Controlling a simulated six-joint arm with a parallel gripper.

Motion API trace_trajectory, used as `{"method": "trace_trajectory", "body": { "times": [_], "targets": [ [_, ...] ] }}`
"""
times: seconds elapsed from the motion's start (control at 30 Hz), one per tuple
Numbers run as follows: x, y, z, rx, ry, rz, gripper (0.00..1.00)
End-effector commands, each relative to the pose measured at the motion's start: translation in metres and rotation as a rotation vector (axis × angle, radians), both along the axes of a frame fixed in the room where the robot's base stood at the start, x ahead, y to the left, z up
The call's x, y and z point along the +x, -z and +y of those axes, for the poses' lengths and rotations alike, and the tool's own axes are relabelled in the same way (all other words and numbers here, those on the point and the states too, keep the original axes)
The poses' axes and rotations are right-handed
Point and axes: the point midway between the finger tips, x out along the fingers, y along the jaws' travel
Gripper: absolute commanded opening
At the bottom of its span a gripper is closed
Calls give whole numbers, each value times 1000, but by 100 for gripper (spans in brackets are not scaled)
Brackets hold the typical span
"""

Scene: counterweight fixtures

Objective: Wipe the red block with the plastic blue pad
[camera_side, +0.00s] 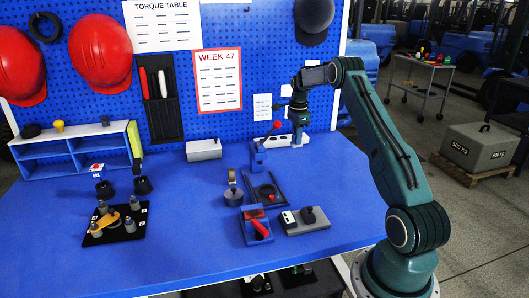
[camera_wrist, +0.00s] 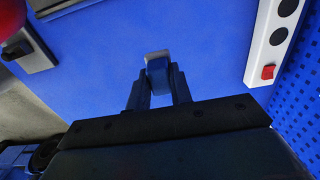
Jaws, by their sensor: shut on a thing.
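My gripper (camera_side: 298,122) hangs over the back of the blue table, in front of the pegboard. In the wrist view its two dark fingers (camera_wrist: 158,92) are shut on a small blue piece with a grey end, which looks like the blue pad (camera_wrist: 158,67). The pad shows only as a small shape below the fingers in the side view. A red block (camera_side: 252,212) appears to sit at the back of a blue fixture (camera_side: 262,240) at the front middle of the table, well away from my gripper. Its exact outline is too small to tell.
A power strip (camera_side: 272,141) with a red switch (camera_wrist: 268,72) lies close to my gripper at the back. A blue stand (camera_side: 257,157) with a red ball (camera_side: 276,126) rises left of it. A grey box (camera_side: 204,150) and black board (camera_side: 115,228) stand further left.

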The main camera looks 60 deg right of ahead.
Motion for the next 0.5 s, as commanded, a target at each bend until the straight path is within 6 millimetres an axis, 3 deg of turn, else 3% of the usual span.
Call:
{"method": "trace_trajectory", "body": {
  "times": [0.17, 0.5],
  "targets": [
    [1, -29, -1, -5, 0, -5, 3],
    [1, -123, -1, -6, 0, -6, 3]
  ]
}}
